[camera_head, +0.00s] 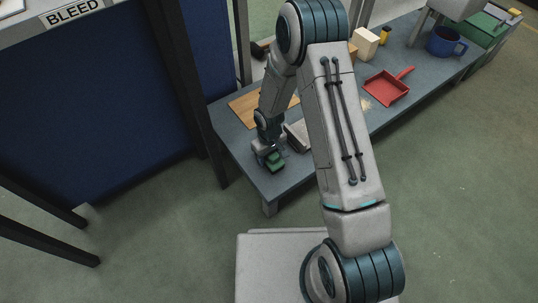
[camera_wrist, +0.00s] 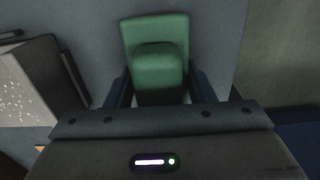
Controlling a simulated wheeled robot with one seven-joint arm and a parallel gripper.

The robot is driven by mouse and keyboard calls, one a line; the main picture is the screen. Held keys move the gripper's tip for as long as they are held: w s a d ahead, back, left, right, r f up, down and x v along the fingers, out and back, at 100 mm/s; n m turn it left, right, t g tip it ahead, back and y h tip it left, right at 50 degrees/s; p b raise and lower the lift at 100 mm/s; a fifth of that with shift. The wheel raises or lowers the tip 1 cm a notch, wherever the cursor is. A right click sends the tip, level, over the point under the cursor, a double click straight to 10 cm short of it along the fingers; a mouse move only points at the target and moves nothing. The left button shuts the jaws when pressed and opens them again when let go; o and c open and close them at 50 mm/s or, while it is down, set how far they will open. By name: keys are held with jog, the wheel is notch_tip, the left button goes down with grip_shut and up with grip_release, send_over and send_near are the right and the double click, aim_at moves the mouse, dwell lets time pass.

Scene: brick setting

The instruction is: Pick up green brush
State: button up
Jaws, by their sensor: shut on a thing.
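The green brush (camera_wrist: 157,72) is between the two fingers of my gripper (camera_wrist: 160,92) in the wrist view, with its raised block towards me. In the head view the green brush (camera_head: 275,160) is at the near left end of the grey-blue table, under my gripper (camera_head: 268,152). My gripper is shut on the brush. The fingertips are largely hidden, and I cannot tell whether the brush touches the tabletop.
The table (camera_head: 290,178) also holds a red dustpan (camera_head: 386,88), a blue mug (camera_head: 446,42), a pale block (camera_head: 364,43) and a wooden board (camera_head: 245,108). A grey speckled object (camera_wrist: 38,80) lies left of the brush. A blue panel (camera_head: 105,110) stands at left.

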notch_tip(320, 180, up, 5)
jog(key=shift+f+p, duration=0.1)
jog(key=shift+p, duration=1.15)
jog(key=s+d+r+p, duration=0.3)
jog(key=d+r, duration=0.3)
jog(key=d, duration=0.5)
jog(key=shift+d+p, duration=0.15)
jog(key=shift+p, duration=0.3)
